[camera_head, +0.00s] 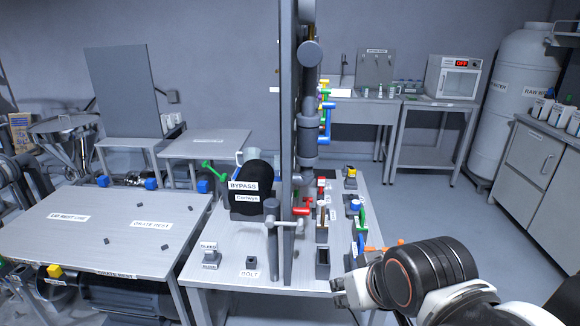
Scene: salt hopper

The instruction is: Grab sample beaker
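My gripper (338,292) is at the lower right of the head view, over the front right part of the middle table, pointing left. Its fingertips are small and close together, and I cannot tell whether they are apart; no beaker shows at them. Several small pale vessels, including one small beaker-like cup (379,92), stand on the back bench, far from my gripper. A light grey mug-like vessel (248,155) is partly hidden behind the black BYPASS cylinder. No label shows which vessel is the sample beaker.
A tall grey panel (287,130) with pipes and coloured valves splits the middle table (225,300). The black BYPASS cylinder (262,182) lies left of it. A table (110,235) stands left. An oven (455,77) and a RAW WATER tank (510,85) stand behind. The right floor is clear.

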